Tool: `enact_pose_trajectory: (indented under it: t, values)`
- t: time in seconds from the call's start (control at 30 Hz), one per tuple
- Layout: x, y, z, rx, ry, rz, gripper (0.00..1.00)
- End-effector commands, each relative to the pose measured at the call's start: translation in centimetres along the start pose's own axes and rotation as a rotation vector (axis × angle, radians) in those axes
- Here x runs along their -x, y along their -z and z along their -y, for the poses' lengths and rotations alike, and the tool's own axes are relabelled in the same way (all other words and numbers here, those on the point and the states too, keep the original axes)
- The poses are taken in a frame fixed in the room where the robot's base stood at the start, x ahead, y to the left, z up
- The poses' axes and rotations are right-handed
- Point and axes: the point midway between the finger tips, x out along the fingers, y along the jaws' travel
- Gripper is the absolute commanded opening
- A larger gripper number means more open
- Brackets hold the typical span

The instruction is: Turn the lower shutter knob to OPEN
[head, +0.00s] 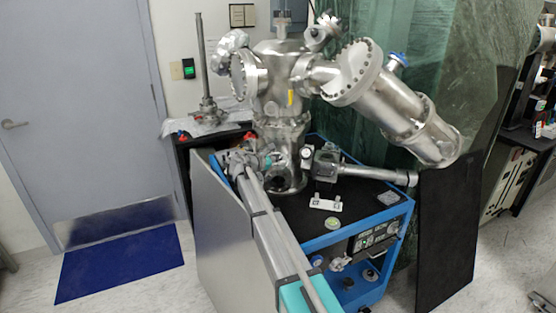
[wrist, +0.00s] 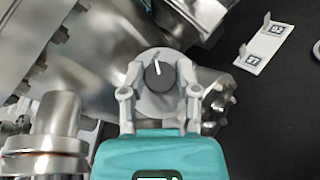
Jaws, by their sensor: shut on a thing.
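A round black knob (wrist: 160,76) with a white pointer line sits on a pale grey disc (wrist: 159,105) in the wrist view. My gripper (wrist: 160,72) is shut on the knob, one grey finger at each side. No OPEN marking can be read, and no second knob shows. In the head view my gripper (head: 254,161) is at the lower part of the steel vacuum chamber (head: 283,135). The knob cannot be made out there.
Steel flanges and pipes crowd the wrist view's left and top. A white plate with two tabs (head: 325,204) lies on the blue-framed cart's black top (head: 350,212). A horizontal steel tube (head: 375,174) crosses above it. A dark upright panel (head: 446,235) stands at the right.

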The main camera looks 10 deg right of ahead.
Motion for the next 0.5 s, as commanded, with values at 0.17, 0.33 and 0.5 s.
enact_pose_trajectory:
  t: [0.17,0.33,0.5]
  values:
    - [-0.04,-0.01,-0.07,0.0,-0.002,0.001,0.64]
    - [-0.02,0.0,-0.03,0.0,-0.001,0.0,0.76]
    - [-0.01,0.0,-0.01,0.0,-0.001,0.0,0.76]
